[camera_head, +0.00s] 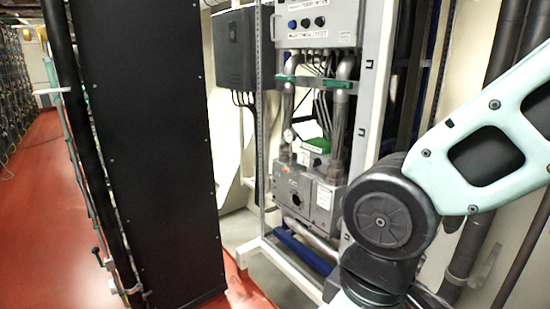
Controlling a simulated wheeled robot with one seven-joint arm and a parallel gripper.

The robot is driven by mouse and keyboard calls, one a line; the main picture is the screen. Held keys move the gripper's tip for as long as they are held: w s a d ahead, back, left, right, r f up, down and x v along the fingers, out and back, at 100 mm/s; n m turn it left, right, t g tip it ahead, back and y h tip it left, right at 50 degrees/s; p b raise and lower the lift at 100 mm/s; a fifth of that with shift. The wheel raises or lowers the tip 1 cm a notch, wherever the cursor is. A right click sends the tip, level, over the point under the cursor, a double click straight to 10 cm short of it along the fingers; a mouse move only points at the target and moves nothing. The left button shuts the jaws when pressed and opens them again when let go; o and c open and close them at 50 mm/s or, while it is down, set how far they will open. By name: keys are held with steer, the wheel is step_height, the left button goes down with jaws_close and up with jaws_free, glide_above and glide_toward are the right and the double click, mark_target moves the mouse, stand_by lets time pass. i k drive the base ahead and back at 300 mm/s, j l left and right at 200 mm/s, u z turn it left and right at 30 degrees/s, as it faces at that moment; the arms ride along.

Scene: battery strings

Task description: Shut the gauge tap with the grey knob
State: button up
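A small round gauge (289,135) sits on the left pipe of the grey pump assembly in the middle of the view. It is too small to read, and I cannot make out a tap with a grey knob beside it. My gripper is out of view. My arm (490,150) comes in from the right, and its dark joint hides part of the area right of the pump assembly.
A grey control box (315,38) with several knobs hangs above two vertical pipes with green fittings. A grey metal block (305,190) stands below, inside a pale frame. A tall black cabinet (145,140) stands at left. Red floor (45,210) lies open at far left.

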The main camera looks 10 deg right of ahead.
mark_target(281, 146)
steer(key=i+j+z, duration=0.1)
steer(key=i+j, duration=0.15)
steer(key=i+j+z, duration=0.25)
steer(key=i+j, duration=0.25)
steer(key=j, duration=0.25)
steer(key=i+j+z, duration=0.15)
steer(key=j, duration=0.2)
steer(key=i+j+z, duration=0.1)
steer(key=i+j, duration=0.2)
steer(key=i+j+z, duration=0.15)
steer(key=j, duration=0.35)
steer(key=i+j+z, duration=0.15)
steer(key=i, duration=0.4)
